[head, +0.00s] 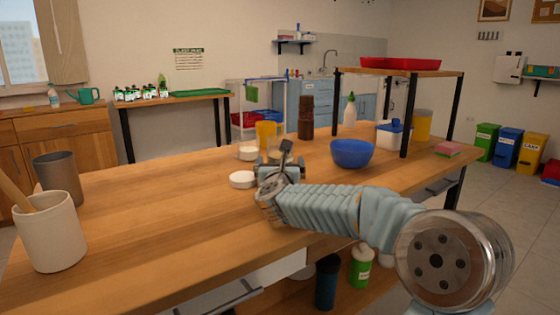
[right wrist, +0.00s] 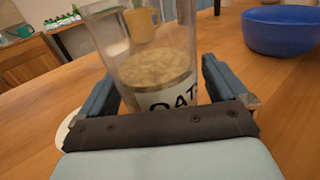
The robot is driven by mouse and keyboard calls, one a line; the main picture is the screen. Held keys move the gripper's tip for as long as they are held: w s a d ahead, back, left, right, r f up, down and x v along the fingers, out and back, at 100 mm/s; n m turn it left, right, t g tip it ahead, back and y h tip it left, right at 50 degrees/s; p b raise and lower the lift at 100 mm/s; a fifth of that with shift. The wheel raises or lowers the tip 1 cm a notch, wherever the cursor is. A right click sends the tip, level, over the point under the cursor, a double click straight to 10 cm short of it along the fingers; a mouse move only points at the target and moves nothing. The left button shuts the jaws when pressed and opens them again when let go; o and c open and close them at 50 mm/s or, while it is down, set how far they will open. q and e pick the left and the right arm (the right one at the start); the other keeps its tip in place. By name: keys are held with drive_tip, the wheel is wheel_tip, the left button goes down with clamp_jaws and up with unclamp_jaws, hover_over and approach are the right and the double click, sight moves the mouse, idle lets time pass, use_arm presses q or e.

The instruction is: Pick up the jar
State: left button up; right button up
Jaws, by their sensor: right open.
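A clear jar (right wrist: 152,70) with a pale grainy filling and a label reading "OAT" stands upright in the right wrist view. In the head view the jar (head: 274,157) is mostly hidden behind my right gripper (head: 272,176). In the right wrist view my right gripper (right wrist: 160,90) is open, with one finger on each side of the jar. I cannot tell whether either finger touches it. A white round lid (head: 243,179) lies on the table just left of the gripper. My left gripper is not in view.
A blue bowl (head: 352,153) stands right of the gripper. A beige crock (head: 48,232) and a grey cup (head: 60,178) are at left. The table's left middle is clear.

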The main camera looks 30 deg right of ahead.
drive_tip(key=shift+w+d, duration=0.15)
drive_tip(key=c, duration=1.2)
